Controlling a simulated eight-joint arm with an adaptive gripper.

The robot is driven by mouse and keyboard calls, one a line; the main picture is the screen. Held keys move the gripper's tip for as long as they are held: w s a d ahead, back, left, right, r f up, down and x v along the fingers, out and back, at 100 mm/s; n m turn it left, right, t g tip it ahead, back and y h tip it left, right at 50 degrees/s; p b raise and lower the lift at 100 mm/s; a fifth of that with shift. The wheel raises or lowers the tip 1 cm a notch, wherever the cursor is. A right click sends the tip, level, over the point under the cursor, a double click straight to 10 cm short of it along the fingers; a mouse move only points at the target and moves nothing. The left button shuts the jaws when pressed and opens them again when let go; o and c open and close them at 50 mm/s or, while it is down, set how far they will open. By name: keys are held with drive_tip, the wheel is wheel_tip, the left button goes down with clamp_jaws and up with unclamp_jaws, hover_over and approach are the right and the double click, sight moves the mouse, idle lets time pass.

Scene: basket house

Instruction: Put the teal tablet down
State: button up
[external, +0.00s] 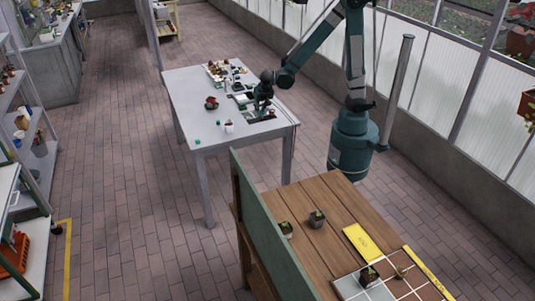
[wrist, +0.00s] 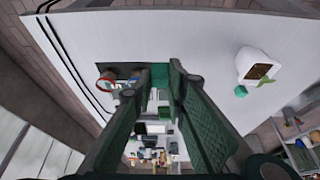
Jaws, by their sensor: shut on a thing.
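My gripper (external: 264,101) is low over the right part of the grey-white table (external: 182,90). In the wrist view my gripper (wrist: 155,82) has its two dark green fingers close together, shut on a small teal block, the teal tablet (wrist: 160,74), which shows at the fingertips. The fingers hide part of it, and in the external view I cannot make it out. Whether it touches the surface below is unclear. Two other small teal pieces (external: 217,125) (external: 198,141) lie on the table toward the near left; one such piece (wrist: 240,91) shows in the wrist view.
A reddish plant pot (external: 211,103) and a tray of small pots (external: 217,70) are farther back. The table's near left part is mostly clear.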

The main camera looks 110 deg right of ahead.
drive_tip(key=w+a+n+t+y, duration=0.2)
drive_tip(key=w+a+n, duration=0.5)
drive_tip(key=a, duration=0.4)
drive_tip(key=w+a+f+n+t+y, duration=0.1)
drive_tip(key=w+a+n, duration=0.6)
drive_tip(key=a, duration=0.4)
drive_tip(key=w+a+n+t+y, duration=0.2)
drive_tip(key=w+a+n, duration=0.3)
drive_tip(key=w+a, duration=0.5)
drive_tip(key=a+n+g+y, duration=0.2)
drive_tip(key=a+n, duration=0.6)
drive_tip(key=a, duration=1.2)
drive_tip(key=w+a+r+n+g+y+p, duration=0.1)
drive_tip(key=a+n+g, duration=0.2)
drive_tip(key=a+n, duration=0.6)
drive_tip(key=a, duration=1)
drive_tip(key=shift+w+a+r+y, duration=0.15)
drive_tip(key=shift+w+a+y, duration=0.1)
drive_tip(key=shift+a+y, duration=0.15)
drive_tip(key=shift+f, duration=3.1)
